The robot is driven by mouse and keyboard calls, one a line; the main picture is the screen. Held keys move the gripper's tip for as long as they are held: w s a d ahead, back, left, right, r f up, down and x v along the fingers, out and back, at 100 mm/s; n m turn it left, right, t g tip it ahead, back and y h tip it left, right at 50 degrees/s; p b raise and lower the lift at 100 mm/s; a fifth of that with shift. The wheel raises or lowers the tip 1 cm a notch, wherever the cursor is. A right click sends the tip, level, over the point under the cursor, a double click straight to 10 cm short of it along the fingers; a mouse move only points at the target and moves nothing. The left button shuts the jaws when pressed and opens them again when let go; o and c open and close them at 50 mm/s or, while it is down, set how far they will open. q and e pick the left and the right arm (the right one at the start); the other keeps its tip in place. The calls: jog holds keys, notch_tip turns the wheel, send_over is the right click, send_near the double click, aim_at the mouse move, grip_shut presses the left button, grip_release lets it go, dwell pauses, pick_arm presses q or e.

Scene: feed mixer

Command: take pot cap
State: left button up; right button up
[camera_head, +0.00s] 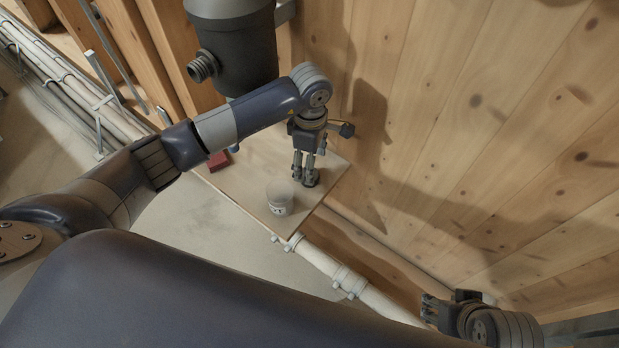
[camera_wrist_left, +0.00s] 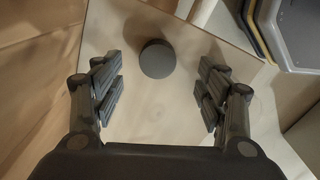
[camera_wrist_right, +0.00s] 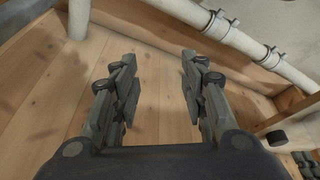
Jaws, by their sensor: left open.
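The pot cap looks like a small dark round disc (camera_wrist_left: 157,59) lying on the light wooden shelf (camera_wrist_left: 150,115) in the left wrist view. My left gripper (camera_wrist_left: 160,78) is open, with a finger on either side of the cap and apart from it. My right gripper (camera_wrist_right: 155,85) is open and empty.
A dark mixer body (camera_head: 235,50) hangs behind my left arm. A small red object (camera_head: 219,161) lies on the shelf's left part. A wooden plank wall (camera_head: 450,120) rises close on the right. White pipes (camera_head: 330,265) run below the shelf's front edge.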

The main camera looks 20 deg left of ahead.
pick_arm(q)
notch_tip(320, 180, down, 3)
jog(key=shift+w+a+r+b, duration=0.1)
jog(key=shift+w+r+b, duration=0.05)
jog(key=shift+b, duration=0.8)
notch_tip(320, 180, down, 2)
jog(key=shift+f+b, duration=0.2)
jog(key=shift+b, duration=0.65)
jog(key=c, duration=1.1)
pick_arm(e)
jog(key=w+a+r+t+y, duration=0.1)
jog(key=w+a+r+t, duration=0.1)
jog(key=w+r+t, duration=0.2)
jog(key=w+a+r+t+y, duration=0.1)
jog(key=w+a+r+t, duration=0.2)
jog(key=w, duration=0.7)
jog(key=shift+w+r+t, duration=0.3)
jog(key=shift+r+t, duration=0.25)
jog(key=shift+t, duration=0.35)
